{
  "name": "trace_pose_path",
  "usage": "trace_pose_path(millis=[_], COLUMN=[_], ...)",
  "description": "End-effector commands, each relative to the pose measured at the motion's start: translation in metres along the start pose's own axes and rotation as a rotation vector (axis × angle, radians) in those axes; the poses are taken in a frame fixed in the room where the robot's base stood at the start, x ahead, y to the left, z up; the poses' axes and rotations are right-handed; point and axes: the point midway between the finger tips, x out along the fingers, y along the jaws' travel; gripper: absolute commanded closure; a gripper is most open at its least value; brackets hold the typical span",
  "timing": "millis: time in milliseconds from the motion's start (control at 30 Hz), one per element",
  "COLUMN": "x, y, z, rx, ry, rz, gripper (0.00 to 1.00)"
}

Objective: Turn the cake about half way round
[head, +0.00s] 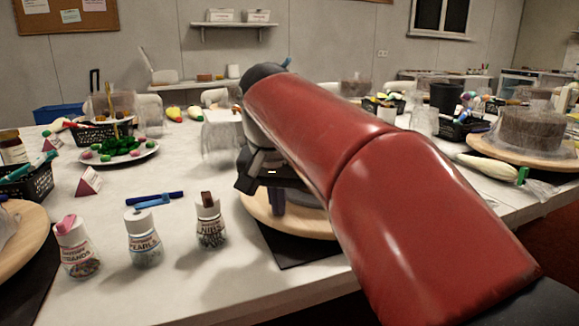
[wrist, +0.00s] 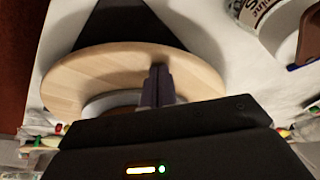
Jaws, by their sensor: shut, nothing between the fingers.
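A round wooden turntable (head: 285,218) stands on a black mat (head: 305,250) at the table's front, partly hidden behind my red arm. The wrist view shows its pale wooden top (wrist: 85,78) and part of a grey-white disc (wrist: 105,103) on it. I cannot make out a cake on this turntable; my arm and gripper body cover much of it. My gripper (head: 277,203) is shut and empty, its fingers pointing down over the turntable. The fingers also show in the wrist view (wrist: 158,82), over the wooden top; I cannot tell whether they touch it.
Sprinkle jars stand to the left, including a nibs jar (head: 210,222) and a pearls jar (head: 143,240). Blue pens (head: 155,199) lie behind them. A chocolate cake (head: 530,130) sits on another turntable (head: 500,150) at the right, near a piping bag (head: 487,167).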

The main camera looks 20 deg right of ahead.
Motion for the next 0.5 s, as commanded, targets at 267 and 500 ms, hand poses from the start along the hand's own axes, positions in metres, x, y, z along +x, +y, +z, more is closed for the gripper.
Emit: trace_pose_path(millis=[267, 500], x=[-0.001, -0.002], y=[0.002, 0.019], z=[0.001, 0.006], rx=[0.000, 0.003], ry=[-0.001, 0.001], rz=[0.000, 0.000], gripper=[1.00, 1.00])
